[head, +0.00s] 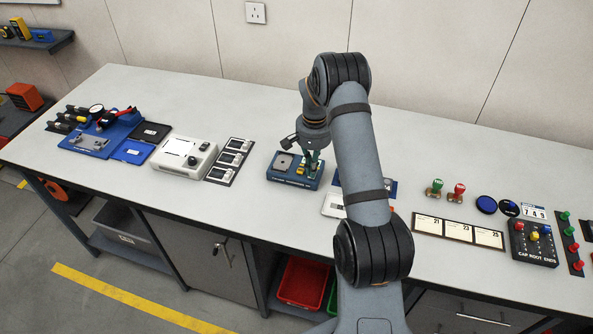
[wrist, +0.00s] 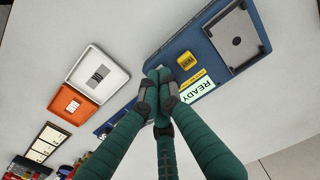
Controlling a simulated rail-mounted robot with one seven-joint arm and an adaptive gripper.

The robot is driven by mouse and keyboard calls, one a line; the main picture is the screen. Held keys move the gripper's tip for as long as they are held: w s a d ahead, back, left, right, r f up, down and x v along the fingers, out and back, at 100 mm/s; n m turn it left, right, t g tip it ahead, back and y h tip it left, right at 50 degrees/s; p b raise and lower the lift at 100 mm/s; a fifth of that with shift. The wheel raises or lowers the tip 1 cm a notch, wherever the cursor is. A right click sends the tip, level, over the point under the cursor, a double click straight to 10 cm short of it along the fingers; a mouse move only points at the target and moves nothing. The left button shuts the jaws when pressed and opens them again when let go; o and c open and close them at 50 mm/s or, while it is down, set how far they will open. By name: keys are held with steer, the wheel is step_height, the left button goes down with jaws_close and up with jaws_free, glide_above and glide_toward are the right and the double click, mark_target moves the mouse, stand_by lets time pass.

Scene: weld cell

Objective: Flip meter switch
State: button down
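A blue box (head: 294,170) stands on the bench with a grey square plate, a yellow button and a READY label on top. In the wrist view the blue box (wrist: 205,32) fills the upper right. My gripper (wrist: 160,78) has its green fingers drawn together, tips over the box's near edge beside the yellow button (wrist: 187,60). In the head view my gripper (head: 313,168) points down at the box's right end. I cannot tell whether the tips touch it. No switch is clearly visible; the fingers hide part of the box. Nothing is clearly held.
A white instrument (head: 184,156) with a knob and a panel of small framed displays (head: 230,160) stand left of the box. A white tray (wrist: 115,78) and an orange tray (wrist: 64,112) lie near my fingers. Several stamps and a button box (head: 533,243) are at right.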

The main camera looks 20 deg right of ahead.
steer(key=shift+f+b, duration=0.35)
steer(key=shift+f, duration=0.05)
steer(key=shift+r, duration=0.1)
steer(key=shift+r+p, duration=2.35)
steer(key=shift+r, duration=1.15)
steer(key=shift+f, duration=0.2)
